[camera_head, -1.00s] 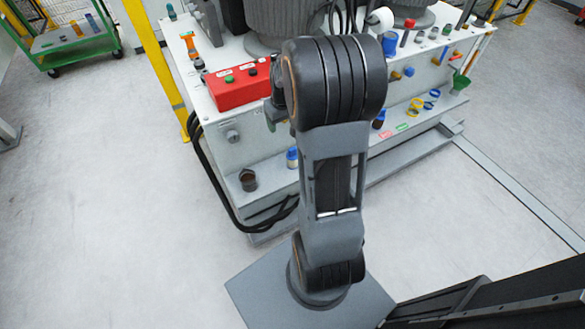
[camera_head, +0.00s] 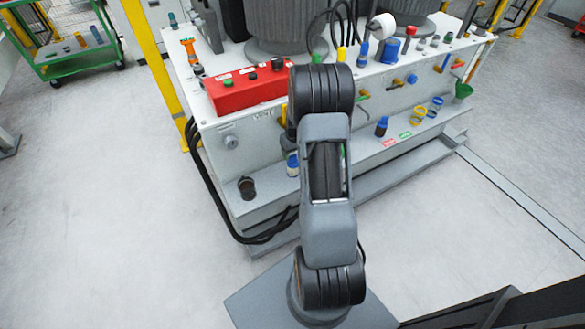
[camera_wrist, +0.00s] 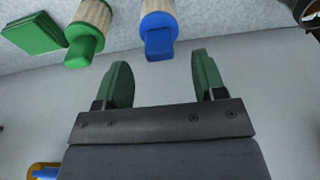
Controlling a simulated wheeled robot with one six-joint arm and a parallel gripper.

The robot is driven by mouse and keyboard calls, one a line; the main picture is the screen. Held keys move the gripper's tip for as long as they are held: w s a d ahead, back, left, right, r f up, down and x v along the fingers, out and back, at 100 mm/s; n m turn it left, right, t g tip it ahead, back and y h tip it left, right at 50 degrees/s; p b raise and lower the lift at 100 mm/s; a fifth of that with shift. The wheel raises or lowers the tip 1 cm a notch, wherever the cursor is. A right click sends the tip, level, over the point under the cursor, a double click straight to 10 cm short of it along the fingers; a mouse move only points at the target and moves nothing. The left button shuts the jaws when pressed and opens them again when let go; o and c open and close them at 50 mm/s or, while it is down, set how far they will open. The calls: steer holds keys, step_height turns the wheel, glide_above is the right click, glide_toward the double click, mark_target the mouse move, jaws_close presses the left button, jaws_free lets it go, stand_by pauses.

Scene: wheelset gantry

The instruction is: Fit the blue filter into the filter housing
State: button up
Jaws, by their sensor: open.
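In the wrist view, the blue filter (camera_wrist: 158,28), a pale pleated cylinder with a blue cap and grip tab, stands just beyond my gripper (camera_wrist: 160,78). My gripper's green fingers are open and empty, with the blue tab ahead of the gap and apart from both fingers. In the head view the blue filter (camera_head: 293,165) shows on the low ledge, partly hidden by my arm, which also hides my gripper. A dark open cup, seemingly the filter housing (camera_head: 247,187), stands on the ledge to its left; its edge shows at the wrist view's top right (camera_wrist: 311,12).
A green-capped filter (camera_wrist: 90,30) stands beside the blue one, with a flat green piece (camera_wrist: 35,33) beyond it. A red control box (camera_head: 247,87) sits on the bench above the ledge. Black hoses (camera_head: 205,180) hang at the bench's left corner. A blue-capped bottle (camera_head: 382,126) stands farther right.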

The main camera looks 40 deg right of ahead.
mark_target(293, 156)
steer(key=f, duration=0.3)
steer(key=w+f+b, duration=0.1)
steer(key=f, duration=0.1)
steer(key=shift+d, duration=0.1)
steer(key=shift+r, duration=0.1)
jaws_close()
stand_by(0.4)
